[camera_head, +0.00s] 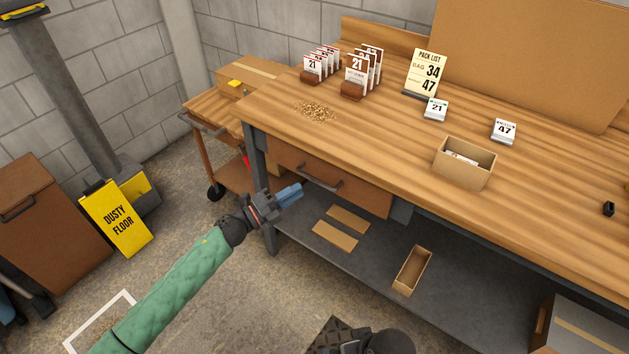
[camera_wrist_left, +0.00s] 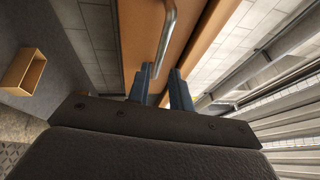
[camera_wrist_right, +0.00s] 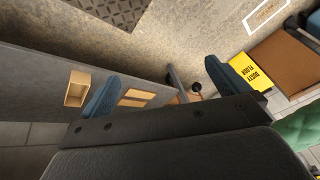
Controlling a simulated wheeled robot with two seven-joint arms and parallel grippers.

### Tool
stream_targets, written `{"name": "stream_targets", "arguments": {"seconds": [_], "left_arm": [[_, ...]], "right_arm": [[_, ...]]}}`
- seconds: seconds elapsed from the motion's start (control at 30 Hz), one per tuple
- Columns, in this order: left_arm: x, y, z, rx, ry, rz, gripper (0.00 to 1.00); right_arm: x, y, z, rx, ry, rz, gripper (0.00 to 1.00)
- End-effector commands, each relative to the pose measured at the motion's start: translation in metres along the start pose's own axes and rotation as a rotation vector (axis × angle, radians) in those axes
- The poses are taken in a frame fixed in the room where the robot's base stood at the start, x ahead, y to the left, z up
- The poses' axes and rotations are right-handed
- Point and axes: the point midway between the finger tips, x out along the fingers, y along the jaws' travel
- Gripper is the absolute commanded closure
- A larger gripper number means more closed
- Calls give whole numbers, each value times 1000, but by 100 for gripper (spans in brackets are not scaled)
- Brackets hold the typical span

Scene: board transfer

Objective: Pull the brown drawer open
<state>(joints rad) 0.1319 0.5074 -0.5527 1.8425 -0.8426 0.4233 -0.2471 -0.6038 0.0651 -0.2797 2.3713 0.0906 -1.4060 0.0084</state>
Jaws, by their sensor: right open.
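The brown drawer (camera_head: 358,194) is under the left end of the wooden workbench, and its front looks flush with the bench. Its metal bar handle (camera_head: 322,184) sticks out from the front. My left gripper (camera_head: 298,190) is just in front of the handle, near its left end. In the left wrist view its two fingers (camera_wrist_left: 161,72) are apart, and the handle (camera_wrist_left: 168,38) reaches down toward the gap between them. I cannot tell whether they touch it. My right gripper (camera_wrist_right: 165,80) is open and empty, low in front of the bench, away from the drawer.
The bench top (camera_head: 390,135) carries number cards, a pack list sign (camera_head: 426,72), a small open box (camera_head: 464,164) and loose grains (camera_head: 315,112). A lower shelf (camera_head: 350,262) holds flat cardboard and another box. A cart (camera_head: 205,125) and yellow sign (camera_head: 117,218) stand left.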

Motion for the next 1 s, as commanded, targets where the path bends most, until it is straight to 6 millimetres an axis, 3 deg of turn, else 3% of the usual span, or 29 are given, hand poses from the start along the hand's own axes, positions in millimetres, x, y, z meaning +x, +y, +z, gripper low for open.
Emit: {"name": "stream_targets", "arguments": {"seconds": [0.5, 0.9, 1.0], "left_arm": [[66, -1, 1, -3, -3, -1, 79], [72, 0, 1, -3, -4, 0, 79], [72, 0, 1, -3, -4, 0, 98]], "right_arm": [[-30, 14, 2, 14, -60, 43, 0], [-33, 16, 4, 15, -70, 47, 0], [-33, 16, 4, 15, -69, 47, 0]]}}
